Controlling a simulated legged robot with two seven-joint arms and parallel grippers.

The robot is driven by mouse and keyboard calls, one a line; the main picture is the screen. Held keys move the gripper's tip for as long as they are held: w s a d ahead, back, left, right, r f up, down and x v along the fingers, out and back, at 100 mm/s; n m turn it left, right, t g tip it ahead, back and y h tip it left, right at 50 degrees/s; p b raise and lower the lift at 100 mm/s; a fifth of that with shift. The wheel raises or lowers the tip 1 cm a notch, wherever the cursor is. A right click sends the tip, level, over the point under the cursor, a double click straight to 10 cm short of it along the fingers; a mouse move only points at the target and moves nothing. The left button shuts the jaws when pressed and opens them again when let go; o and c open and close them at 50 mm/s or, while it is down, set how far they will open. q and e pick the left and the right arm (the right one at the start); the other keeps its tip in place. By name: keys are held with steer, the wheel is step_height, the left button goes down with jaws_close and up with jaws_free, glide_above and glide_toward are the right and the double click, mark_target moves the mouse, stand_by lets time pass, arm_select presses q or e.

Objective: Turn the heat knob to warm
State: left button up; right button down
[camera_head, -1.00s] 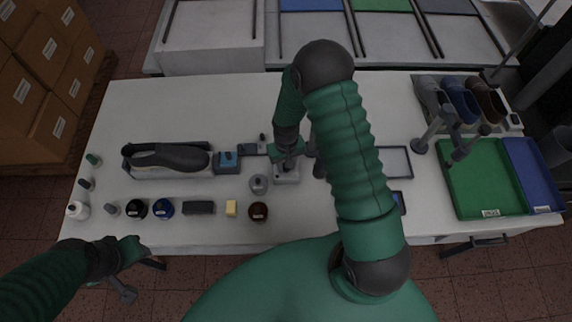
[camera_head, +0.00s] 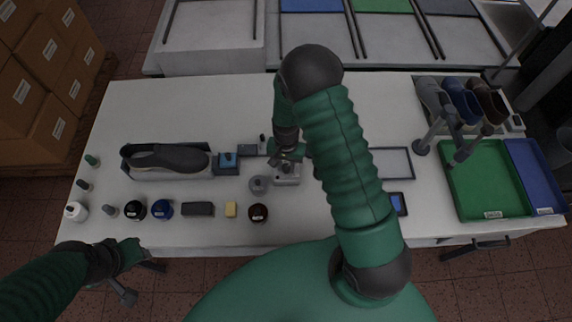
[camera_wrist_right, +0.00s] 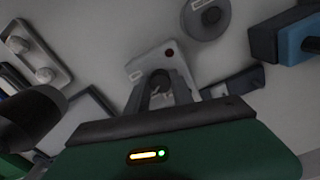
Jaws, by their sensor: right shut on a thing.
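A small pale grey box (camera_head: 288,179) stands mid-table in the head view, and it also shows in the right wrist view (camera_wrist_right: 180,63) with a red dot and a white label. A dark round knob (camera_wrist_right: 161,80) on it sits between my right gripper's fingertips. My right gripper (camera_wrist_right: 163,92) is shut on the knob; in the head view the hand (camera_head: 287,158) is at the box's back edge. The knob's marks and setting are not readable. My left gripper (camera_head: 135,257) hangs off the table's front left edge, away from the box; its jaws are unclear.
A round grey object (camera_head: 259,185) stands close left of the box, with a dark red jar (camera_head: 258,213) in front. A blue block (camera_head: 227,162) and a dark shoe last (camera_head: 168,157) are farther left. The table's back is clear.

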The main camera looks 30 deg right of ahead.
mark_target(286, 167)
steer(key=shift+w, duration=0.1)
steer(key=c, duration=1.1)
jaws_free()
step_height(286, 167, up, 17)
steer(key=b, duration=0.2)
steer(key=shift+f, duration=0.15)
